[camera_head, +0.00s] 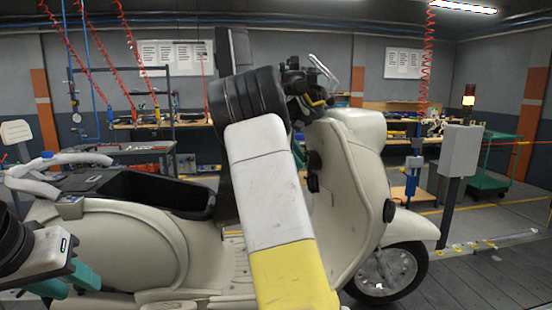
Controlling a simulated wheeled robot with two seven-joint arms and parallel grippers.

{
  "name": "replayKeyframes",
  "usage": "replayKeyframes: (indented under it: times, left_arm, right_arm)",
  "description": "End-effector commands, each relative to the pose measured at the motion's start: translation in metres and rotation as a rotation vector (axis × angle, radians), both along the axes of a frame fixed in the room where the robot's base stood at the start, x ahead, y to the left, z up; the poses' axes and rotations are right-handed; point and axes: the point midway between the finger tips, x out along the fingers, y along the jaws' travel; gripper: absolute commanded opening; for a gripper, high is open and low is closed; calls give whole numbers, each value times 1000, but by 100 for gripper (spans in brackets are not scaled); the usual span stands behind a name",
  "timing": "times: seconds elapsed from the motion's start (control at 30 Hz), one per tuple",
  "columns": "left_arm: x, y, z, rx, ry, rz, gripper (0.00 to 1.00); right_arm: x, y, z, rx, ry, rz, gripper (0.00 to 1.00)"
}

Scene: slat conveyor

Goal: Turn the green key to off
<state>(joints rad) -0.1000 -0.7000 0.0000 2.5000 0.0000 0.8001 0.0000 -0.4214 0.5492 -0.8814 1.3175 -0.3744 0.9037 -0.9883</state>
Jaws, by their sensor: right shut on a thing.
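A cream scooter (345,190) stands side-on, its front wheel to the right. My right arm crosses the middle of the view and covers part of the scooter. My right gripper (298,153) is mostly hidden behind this arm; only a small teal bit shows, beside the inner side of the front shield below the handlebar. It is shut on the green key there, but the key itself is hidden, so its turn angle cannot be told. My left gripper (66,284) is at the lower left, by the scooter's rear body, with its teal fingers apart and empty.
The handlebar (305,85) is close above my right gripper. A grey box on a post (460,150) stands right of the front wheel (385,270). Workbenches and a green cart (490,183) are behind. Red coiled hoses hang overhead. The floor at right is mostly clear.

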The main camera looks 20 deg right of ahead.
Motion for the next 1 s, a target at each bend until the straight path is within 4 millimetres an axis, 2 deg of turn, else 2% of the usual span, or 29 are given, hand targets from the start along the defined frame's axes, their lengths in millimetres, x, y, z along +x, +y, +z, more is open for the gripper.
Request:
replayKeyframes:
  times: [1.0]
  left_arm:
    - [0,0,0,0,0,0,36]
  right_arm:
    - [-4,-10,0,-4,3,-8,0]
